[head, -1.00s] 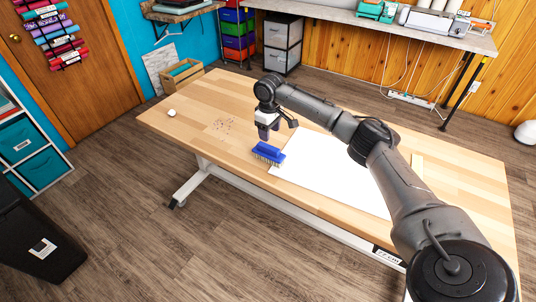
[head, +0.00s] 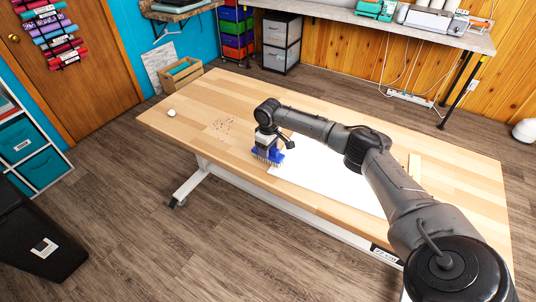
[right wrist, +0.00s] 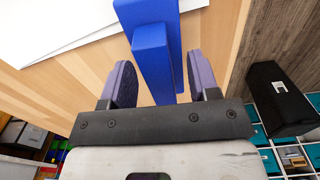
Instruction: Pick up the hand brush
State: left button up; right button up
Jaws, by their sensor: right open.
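The hand brush (head: 274,158) is blue with bristles underneath. It lies bristles down on the wooden table, by the left corner of a white sheet. My right gripper (head: 268,147) is right over it and covers part of it in the head view. In the right wrist view, the blue brush (right wrist: 153,58) shows between the two purple fingers of the open right gripper (right wrist: 163,80). My left gripper is not in view.
The white sheet (head: 320,172) covers the middle of the table (head: 205,110). Small reddish bits (head: 224,124) and a small white round object (head: 171,113) lie to the left of the brush. A wooden crate (head: 181,76) stands beyond the table's far left edge.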

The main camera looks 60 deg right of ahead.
grip_shut()
dwell(0.5)
jog(key=shift+r, duration=0.2)
notch_tip(320, 180, up, 4)
jog(key=shift+f+b, duration=0.1)
jog(key=shift+b, duration=0.35)
jog(key=s+d+r+b, duration=0.2)
jog(key=s+r, duration=0.5)
jog(key=s, duration=0.4)
jog(key=shift+s+d, duration=0.2)
jog(key=shift+d, duration=0.15)
